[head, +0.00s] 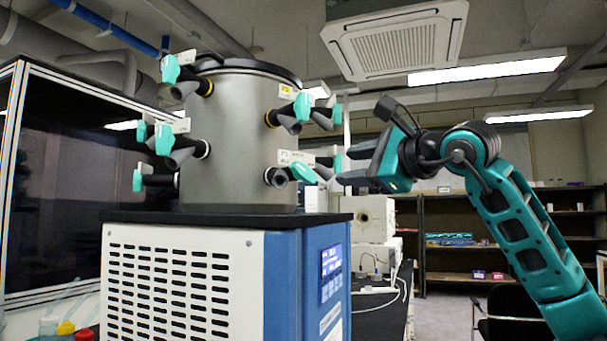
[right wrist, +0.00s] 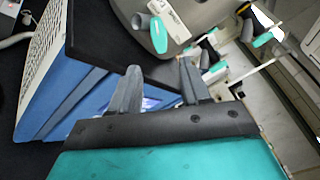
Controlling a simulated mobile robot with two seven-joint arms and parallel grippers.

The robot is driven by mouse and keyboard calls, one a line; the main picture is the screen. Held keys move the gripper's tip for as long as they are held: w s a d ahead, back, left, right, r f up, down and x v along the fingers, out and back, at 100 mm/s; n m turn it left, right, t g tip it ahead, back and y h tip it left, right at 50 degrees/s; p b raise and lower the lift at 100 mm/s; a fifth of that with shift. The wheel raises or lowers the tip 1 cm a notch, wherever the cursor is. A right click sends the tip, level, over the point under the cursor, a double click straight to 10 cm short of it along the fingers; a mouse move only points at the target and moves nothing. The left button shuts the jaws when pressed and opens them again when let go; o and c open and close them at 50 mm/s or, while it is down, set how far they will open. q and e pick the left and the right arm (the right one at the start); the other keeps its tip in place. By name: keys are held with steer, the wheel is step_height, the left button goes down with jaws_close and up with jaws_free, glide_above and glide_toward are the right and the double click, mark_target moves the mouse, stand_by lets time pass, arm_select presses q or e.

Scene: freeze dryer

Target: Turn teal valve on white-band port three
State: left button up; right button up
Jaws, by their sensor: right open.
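A grey metal drum (head: 235,125) carries several black ports with teal valves. A white-banded port (head: 278,177) sits low on its right side, with a white label (head: 297,157) above it and a teal valve handle (head: 303,173) tilted down to the right. In the right wrist view, a teal handle (right wrist: 160,35) shows beside a label (right wrist: 172,15) whose text I cannot read. Another white-banded port (head: 195,150) is at the left. I cannot tell which is number three. My right gripper (head: 347,166) is open and empty, right of the drum and apart from the handle. My left gripper is out of view.
The drum stands on a blue and white cabinet (head: 185,285) with a black top (head: 200,219). Other valves (head: 301,107) project above the low right port. A dark glass enclosure (head: 60,190) is at the left. White equipment (head: 375,222) stands behind the gripper.

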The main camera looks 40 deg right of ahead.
mark_target(307, 173)
steer(key=w+p, duration=0.2)
steer(key=w, duration=0.9)
steer(key=shift+w+d, duration=0.15)
steer(key=shift+w, duration=0.25)
steer(key=shift+c, duration=0.5)
jaws_close()
